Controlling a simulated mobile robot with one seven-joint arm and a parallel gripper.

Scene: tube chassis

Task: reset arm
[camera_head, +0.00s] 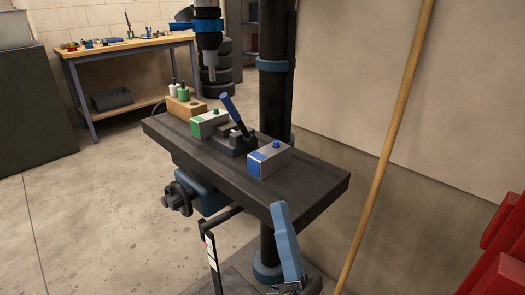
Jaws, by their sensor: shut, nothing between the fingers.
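My gripper is not clearly in view; I cannot make out its fingers anywhere in the head view. A drill press stands in the middle, with its chuck (209,57) above a dark table (318,186). On this table are a grey box with a green button (209,124), a grey box with a blue button (269,160), and a dark vise-like fixture (239,143) between them. A blue-handled tool (230,109) leans upright at the fixture.
A wooden pole (390,135) leans at the right. Red bins (503,245) stand at the lower right. A workbench (120,48) is at the back left. The floor at left is clear.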

